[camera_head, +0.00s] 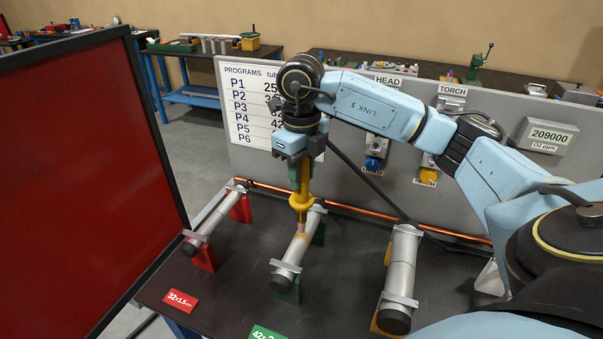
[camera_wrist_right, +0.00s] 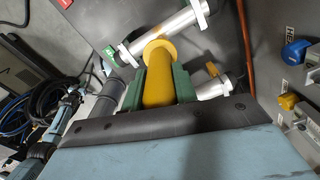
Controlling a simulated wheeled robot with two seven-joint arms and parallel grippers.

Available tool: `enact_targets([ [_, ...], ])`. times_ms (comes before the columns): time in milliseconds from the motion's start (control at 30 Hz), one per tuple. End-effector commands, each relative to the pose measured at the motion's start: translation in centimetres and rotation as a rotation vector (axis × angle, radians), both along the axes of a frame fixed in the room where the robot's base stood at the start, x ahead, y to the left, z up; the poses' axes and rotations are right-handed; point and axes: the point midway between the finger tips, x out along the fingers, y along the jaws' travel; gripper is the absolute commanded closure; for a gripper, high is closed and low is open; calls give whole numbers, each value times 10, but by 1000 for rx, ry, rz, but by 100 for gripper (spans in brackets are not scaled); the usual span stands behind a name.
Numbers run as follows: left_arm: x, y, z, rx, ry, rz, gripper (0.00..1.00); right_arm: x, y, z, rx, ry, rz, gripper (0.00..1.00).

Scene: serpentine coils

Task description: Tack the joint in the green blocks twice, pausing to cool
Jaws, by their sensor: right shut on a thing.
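The steel tube (camera_head: 291,257) lies in the green blocks (camera_head: 287,290) in the middle of the bench, with a brownish patch around its joint (camera_head: 300,239). My right gripper (camera_head: 301,182) is shut on the yellow torch (camera_head: 302,203), which points down at the joint. The torch's pinkish nozzle ends at or just above the tube; I cannot tell if it touches. In the right wrist view, green fingers (camera_wrist_right: 158,90) clasp the yellow torch (camera_wrist_right: 158,80), whose wide collar hides the nozzle. The tube (camera_wrist_right: 160,34) runs beyond it. My left gripper is not in view.
A tube in red blocks (camera_head: 204,256) lies left, and one in orange blocks (camera_head: 402,265) right. A copper pipe (camera_head: 350,207) runs behind them. The panel (camera_head: 550,133) reads 209000 O2 ppm. A dark red screen (camera_head: 80,180) stands left. The front bench top is mostly clear.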

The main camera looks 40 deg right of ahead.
Motion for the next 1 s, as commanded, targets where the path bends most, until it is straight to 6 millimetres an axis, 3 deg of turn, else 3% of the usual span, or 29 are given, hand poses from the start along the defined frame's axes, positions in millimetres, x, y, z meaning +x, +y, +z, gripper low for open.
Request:
enact_targets([
  [700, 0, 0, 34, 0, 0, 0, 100, 1, -1, 48, 0, -6, -2, 100],
  [1000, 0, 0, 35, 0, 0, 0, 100, 1, -1, 50, 0, -6, -1, 100],
])
